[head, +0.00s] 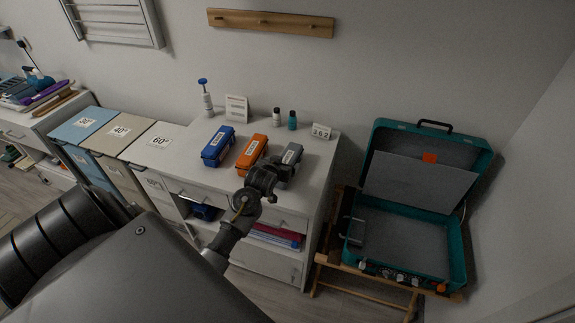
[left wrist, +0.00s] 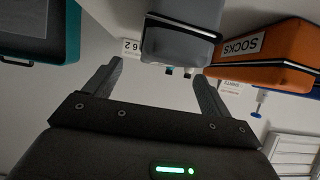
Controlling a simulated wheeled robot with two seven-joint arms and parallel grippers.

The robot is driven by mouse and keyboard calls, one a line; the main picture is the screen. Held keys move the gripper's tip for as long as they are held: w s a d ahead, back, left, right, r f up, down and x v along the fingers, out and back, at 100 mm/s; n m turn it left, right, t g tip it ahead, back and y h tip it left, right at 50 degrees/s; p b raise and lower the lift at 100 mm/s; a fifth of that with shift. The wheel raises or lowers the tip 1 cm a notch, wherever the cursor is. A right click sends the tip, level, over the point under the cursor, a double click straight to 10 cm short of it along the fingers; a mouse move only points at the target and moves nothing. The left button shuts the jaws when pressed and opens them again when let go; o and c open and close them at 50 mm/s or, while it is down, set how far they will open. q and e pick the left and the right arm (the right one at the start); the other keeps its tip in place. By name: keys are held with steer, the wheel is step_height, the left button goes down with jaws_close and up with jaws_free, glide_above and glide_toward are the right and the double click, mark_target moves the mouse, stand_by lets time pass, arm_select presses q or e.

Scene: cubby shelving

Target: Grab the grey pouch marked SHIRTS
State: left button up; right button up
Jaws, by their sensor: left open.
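The grey pouch (head: 291,156) lies on the white cabinet top, rightmost in a row of three. Its pale label is too small to read in the head view. It also shows in the left wrist view (left wrist: 180,42), beyond the fingertips and roughly between them, with a dark strap across it; no lettering shows on it there. My left gripper (head: 268,172) is open and empty at the cabinet's front edge, covering the pouch's near end in the head view. I see no contact with the pouch. My right gripper is not in view.
An orange pouch (head: 252,151), marked SOCKS in the left wrist view (left wrist: 270,42), lies left of the grey one. A blue pouch (head: 218,146) is further left. A teal case (head: 410,200) stands open at right.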

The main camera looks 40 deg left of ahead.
mark_target(286, 160)
arm_select(q)
steer(key=shift+w+a, duration=0.1)
steer(key=shift+w, duration=0.15)
steer(key=shift+p+x, duration=0.95)
steer(key=shift+x, duration=1.45)
steer(key=shift+s+f, duration=0.1)
steer(key=shift+s, duration=0.05)
steer(key=c, duration=1.3)
